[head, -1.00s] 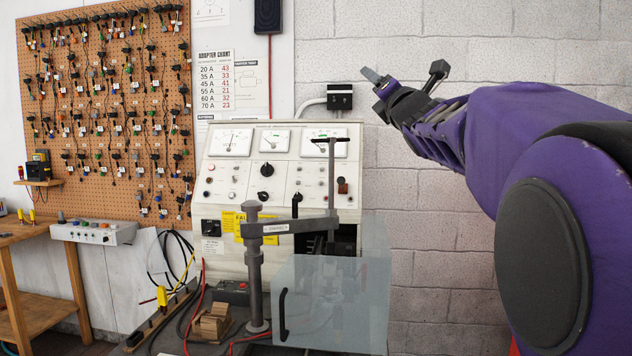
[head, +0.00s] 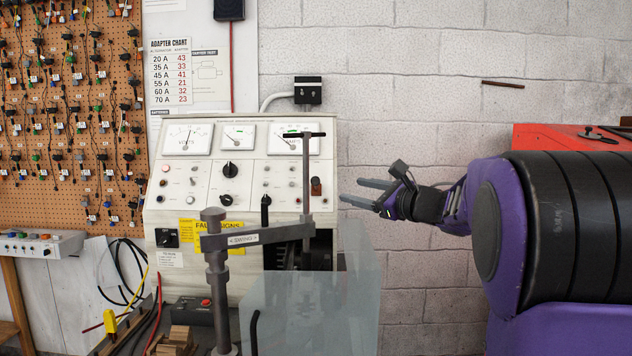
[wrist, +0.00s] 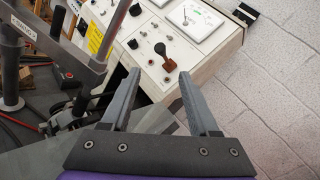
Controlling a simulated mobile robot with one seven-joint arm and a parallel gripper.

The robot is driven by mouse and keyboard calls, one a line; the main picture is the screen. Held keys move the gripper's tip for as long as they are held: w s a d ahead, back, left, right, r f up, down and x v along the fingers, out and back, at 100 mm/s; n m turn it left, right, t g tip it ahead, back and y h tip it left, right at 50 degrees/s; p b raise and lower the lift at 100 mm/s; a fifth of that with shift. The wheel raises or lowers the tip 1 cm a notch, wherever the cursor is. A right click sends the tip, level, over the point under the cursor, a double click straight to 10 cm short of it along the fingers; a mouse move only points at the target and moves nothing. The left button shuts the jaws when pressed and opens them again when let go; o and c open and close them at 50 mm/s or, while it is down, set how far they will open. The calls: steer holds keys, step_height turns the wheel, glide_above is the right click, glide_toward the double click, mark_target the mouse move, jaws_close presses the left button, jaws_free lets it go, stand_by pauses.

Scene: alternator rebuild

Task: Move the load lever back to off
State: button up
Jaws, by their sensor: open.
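The grey test bench panel (head: 237,183) has three dials above and switches and knobs below. A small lever with a red-brown handle (head: 316,187) sits at its lower right; I take it to be the load lever, though no label is readable. In the wrist view the lever (wrist: 168,65) shows a black round part beside the brown grip, lying ahead between my fingers. My gripper (head: 350,190) is open and empty, right of the panel at about the lever's height. In the wrist view its fingertips (wrist: 159,74) point toward the panel and appear apart from the lever.
A grey swing arm (head: 258,236) on a post, with an upright T-handle (head: 305,180), stands before the panel, left of the lever. A clear guard (head: 310,310) is below. A black lever (head: 265,207) is farther left. A red box (head: 570,137) stands at right.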

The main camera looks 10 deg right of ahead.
mark_target(317, 181)
steer(key=p+x, duration=0.2)
steer(key=x, duration=1.3)
steer(key=shift+w+a, duration=0.1)
steer(key=shift+w, duration=0.05)
steer(key=shift+c, duration=0.2)
jaws_close()
steer(key=shift+p, duration=0.3)
